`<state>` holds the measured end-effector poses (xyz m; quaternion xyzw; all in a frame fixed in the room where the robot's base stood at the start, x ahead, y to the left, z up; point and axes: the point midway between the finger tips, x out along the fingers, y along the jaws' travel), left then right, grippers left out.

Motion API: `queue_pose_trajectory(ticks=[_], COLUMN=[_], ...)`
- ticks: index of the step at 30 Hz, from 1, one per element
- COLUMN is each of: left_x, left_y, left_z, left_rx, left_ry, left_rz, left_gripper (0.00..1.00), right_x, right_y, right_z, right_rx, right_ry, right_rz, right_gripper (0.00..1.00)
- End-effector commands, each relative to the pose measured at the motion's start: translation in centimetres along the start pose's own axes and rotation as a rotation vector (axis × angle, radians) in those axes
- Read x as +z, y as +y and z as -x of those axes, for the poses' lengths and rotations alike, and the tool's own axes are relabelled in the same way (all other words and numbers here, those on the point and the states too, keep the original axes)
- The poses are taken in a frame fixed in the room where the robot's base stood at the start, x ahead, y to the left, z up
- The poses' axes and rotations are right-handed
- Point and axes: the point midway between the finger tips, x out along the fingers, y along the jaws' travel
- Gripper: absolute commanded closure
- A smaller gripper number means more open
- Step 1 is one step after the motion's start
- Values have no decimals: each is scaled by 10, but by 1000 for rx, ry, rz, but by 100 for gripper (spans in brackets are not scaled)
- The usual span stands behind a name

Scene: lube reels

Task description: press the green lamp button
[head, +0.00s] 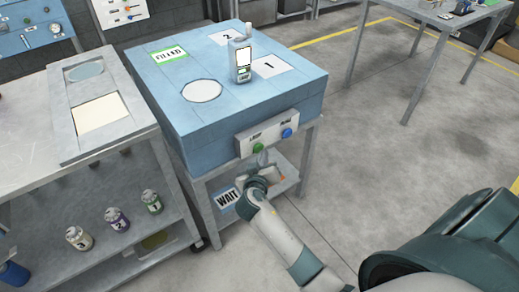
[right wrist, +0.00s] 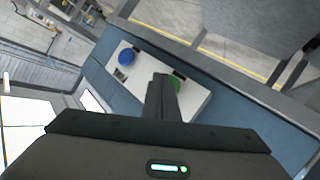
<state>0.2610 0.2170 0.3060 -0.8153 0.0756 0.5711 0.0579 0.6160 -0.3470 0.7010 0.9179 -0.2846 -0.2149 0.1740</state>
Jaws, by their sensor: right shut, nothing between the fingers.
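The green lamp button (head: 258,148) is on a white panel (head: 243,146) on the front face of the blue bench, left of a blue button (head: 287,133). My right gripper (head: 262,160) is shut and empty, its tips just below and in front of the green button. In the right wrist view the shut fingers (right wrist: 163,95) partly cover the green button (right wrist: 176,82), and the blue button (right wrist: 125,57) is clear of them. I cannot tell whether the fingertips touch the green button. My left gripper is not in view.
The blue bench top (head: 195,120) bears a grey bottle-like device (head: 241,62), number cards and a white disc (head: 202,90). A WAIT sign (head: 227,198) lies on the shelf below. A grey cart (head: 150,165) with several small bottles stands left. Open floor is at right.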

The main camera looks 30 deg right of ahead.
Motion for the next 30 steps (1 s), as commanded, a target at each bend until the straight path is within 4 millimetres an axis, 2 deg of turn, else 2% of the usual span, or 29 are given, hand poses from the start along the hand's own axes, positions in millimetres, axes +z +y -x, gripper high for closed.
queue_pose_trajectory(ticks=[17, 30], left_x=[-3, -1], left_y=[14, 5], left_z=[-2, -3], left_rx=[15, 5], left_ry=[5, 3], left_rz=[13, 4], left_gripper=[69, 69], right_x=[-2, -6], right_y=[-2, -4], right_z=[-3, -6], right_rx=[0, 0], right_ry=[0, 1], right_rz=[-1, 0], right_gripper=[100, 100])
